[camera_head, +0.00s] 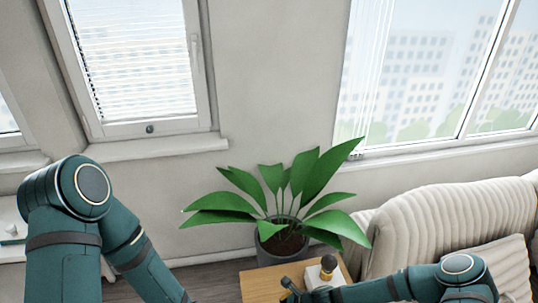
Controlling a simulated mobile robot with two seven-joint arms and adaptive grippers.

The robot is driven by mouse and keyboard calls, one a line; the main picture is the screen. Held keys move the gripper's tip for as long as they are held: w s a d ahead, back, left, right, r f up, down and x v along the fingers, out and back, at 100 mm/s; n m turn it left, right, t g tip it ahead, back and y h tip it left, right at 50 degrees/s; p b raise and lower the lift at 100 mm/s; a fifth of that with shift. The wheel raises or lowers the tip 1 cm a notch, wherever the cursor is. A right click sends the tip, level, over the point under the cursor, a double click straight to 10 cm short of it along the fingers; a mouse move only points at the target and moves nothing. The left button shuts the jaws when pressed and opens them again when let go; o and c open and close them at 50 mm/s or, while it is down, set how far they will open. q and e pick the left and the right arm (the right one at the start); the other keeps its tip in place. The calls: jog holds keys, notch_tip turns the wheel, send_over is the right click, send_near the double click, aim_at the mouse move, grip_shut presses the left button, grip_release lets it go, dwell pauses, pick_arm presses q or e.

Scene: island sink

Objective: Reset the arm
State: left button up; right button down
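My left arm (66,240) is teal and comes in at the left. It bends at a high joint, and its forearm runs down past the bottom edge, so my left gripper is out of view. My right arm (400,286) comes in from the lower right and reaches left, low in the picture, across the front of the wooden table (262,281). Dark parts at its far end may belong to my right gripper (293,293). They are small and cut off by the bottom edge, so its fingers cannot be made out.
A small dark-topped bottle (328,264) stands on the table, close behind my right arm. A leafy plant (287,190) in a grey pot (270,255) stands behind the table. A beige sofa (425,225) is at the right. Windows line the wall. Bare floor shows left of the table.

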pick_arm(q)
jog(key=f+b, duration=0.2)
jog(key=shift+w+f, duration=0.3)
jog(key=shift+w, duration=0.1)
pick_arm(e)
jog(key=s+d+r+n+h, duration=0.1)
jog(key=s+r+n, duration=0.2)
jog(key=n, duration=0.4)
jog(key=s+d+r+n+g+h, duration=0.1)
jog(key=s+d+r+n, duration=0.1)
jog(key=s+n, duration=0.4)
jog(key=s+d+r+n+g, duration=0.1)
jog(key=s+d+r+n, duration=0.1)
jog(key=n, duration=0.6)
jog(key=s+r, duration=0.1)
jog(key=s, duration=0.1)
jog(key=shift+s+r+n+h, duration=0.3)
jog(key=shift+s+n+h, duration=0.1)
pick_arm(q)
jog(key=shift+s, duration=0.1)
pick_arm(e)
jog(key=shift+d, duration=0.15)
